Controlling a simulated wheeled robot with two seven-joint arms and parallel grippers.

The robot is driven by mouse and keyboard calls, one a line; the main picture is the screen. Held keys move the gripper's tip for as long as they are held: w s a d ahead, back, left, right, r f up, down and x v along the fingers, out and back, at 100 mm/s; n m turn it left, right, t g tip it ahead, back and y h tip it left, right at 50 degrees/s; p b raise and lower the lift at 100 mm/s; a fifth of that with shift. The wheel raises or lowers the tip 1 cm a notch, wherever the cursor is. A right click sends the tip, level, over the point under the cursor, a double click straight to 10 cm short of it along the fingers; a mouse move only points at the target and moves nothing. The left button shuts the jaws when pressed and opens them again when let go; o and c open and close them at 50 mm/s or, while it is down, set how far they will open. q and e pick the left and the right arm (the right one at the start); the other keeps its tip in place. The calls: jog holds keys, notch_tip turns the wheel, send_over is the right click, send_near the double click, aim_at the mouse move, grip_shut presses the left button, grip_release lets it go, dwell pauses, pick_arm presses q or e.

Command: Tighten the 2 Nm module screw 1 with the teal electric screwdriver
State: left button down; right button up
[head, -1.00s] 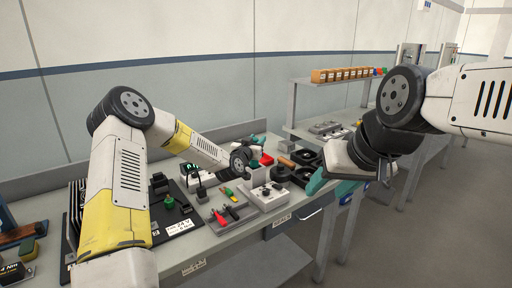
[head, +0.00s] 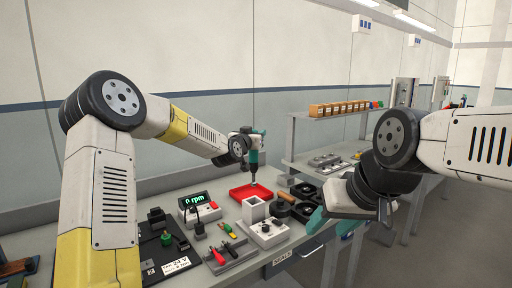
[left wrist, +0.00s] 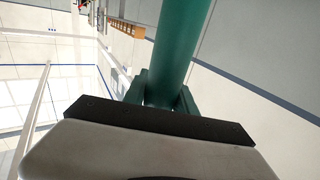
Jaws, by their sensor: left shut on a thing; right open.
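The teal electric screwdriver (head: 254,142) stands upright, bit down, in my left gripper (head: 248,147), above the red tray (head: 252,191). In the left wrist view its teal body (left wrist: 180,45) runs up between the fingers (left wrist: 163,92), which are shut on it. The bit end looks close to the tray; I cannot tell whether it touches. My right gripper (head: 335,221) is open and empty at the front right of the bench. A black panel (head: 170,259) with modules lies at the left, partly behind my left arm. The 2 Nm module screw 1 cannot be made out.
A readout showing "0 rpm" (head: 195,200) stands behind the panel. A white square holder (head: 254,211), a grey box with knobs (head: 263,233) and a grey tool tray (head: 230,254) crowd the bench middle. Black round-holed units (head: 305,190) lie right. A shelf (head: 330,119) carries orange bins.

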pick_arm(q)
jog(key=shift+r, duration=0.55)
notch_tip(320, 180, up, 12)
jog(key=shift+f, duration=0.25)
dwell(0.6)
